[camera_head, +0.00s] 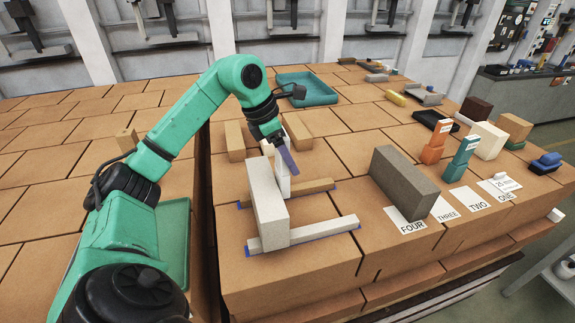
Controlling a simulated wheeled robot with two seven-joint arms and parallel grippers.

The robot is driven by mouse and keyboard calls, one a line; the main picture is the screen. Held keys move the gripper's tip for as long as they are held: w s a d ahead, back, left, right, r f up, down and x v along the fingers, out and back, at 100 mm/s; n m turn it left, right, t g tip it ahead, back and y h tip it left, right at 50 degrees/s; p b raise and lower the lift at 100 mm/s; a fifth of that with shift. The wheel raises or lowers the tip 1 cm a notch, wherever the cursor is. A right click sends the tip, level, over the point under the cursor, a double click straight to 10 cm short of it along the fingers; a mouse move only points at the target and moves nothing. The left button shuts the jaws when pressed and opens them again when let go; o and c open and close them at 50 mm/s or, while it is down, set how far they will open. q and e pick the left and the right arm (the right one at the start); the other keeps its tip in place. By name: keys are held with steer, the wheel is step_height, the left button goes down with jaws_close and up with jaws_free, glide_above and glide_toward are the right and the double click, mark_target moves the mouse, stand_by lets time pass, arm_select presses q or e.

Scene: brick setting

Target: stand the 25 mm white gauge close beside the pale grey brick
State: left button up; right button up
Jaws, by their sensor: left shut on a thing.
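My left gripper (272,144) hangs over the brick platform, pointing down behind the upright pale grey brick (268,207). It is shut on a white upright piece, which looks like the white gauge (283,182). The gauge is just behind and to the right of the pale brick, partly hidden by it and by the jaws. I cannot tell whether the gauge touches the brick or the surface below. A blue-violet strip slants down at the jaws. The pale brick stands by a low pale bar (318,230) at its front. My right gripper is not in view.
A tan bar (307,187) lies just behind the gauge, and blue lines mark the surface. A dark grey block (403,183) stands to the right, near number cards and orange and teal pieces. Wooden blocks (297,131) and a teal tray (308,90) are behind.

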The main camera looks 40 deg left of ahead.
mark_target(277, 174)
arm_select(q)
steer(key=shift+f, duration=4.8)
steer(key=shift+f+b, duration=0.65)
steer(key=o, duration=1.6)
steer(key=shift+r, duration=0.1)
steer(key=shift+c, duration=0.2)
steer(key=b+v, duration=0.2)
steer(key=v, duration=0.4)
steer(key=shift+a, duration=0.15)
steer(key=v, duration=0.8)
steer(key=shift+r, duration=0.3)
steer(key=shift+s, duration=0.1)
